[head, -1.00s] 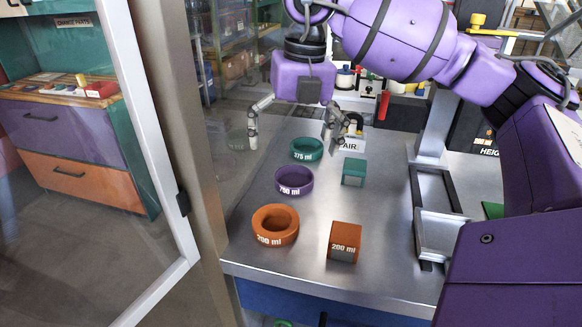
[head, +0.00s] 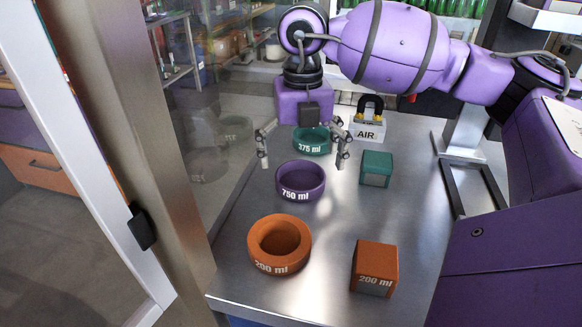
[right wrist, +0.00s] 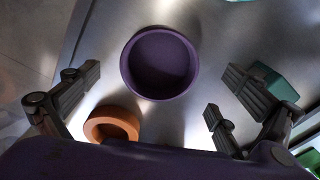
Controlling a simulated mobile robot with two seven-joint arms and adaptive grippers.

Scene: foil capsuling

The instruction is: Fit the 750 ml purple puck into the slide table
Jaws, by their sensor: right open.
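The purple puck (head: 300,183), a round cup marked 750 ml, sits upright on the steel table. It also shows in the right wrist view (right wrist: 160,64), ahead of the fingers. My right gripper (head: 302,162) is open and empty, pointing down. In the head view its fingers appear on either side of the puck's far part; in the right wrist view they are spread wider than the puck, with no contact visible. A dark rectangular frame (head: 451,188) lies at the right, perhaps part of the slide table; my arm hides some of it. My left gripper is not in view.
An orange 200 ml ring (head: 279,245) stands in front of the puck, a teal 375 ml ring (head: 312,143) behind it. A teal block (head: 376,169) and an orange block (head: 374,268) stand to the right. A glass panel (head: 215,120) borders the table's left.

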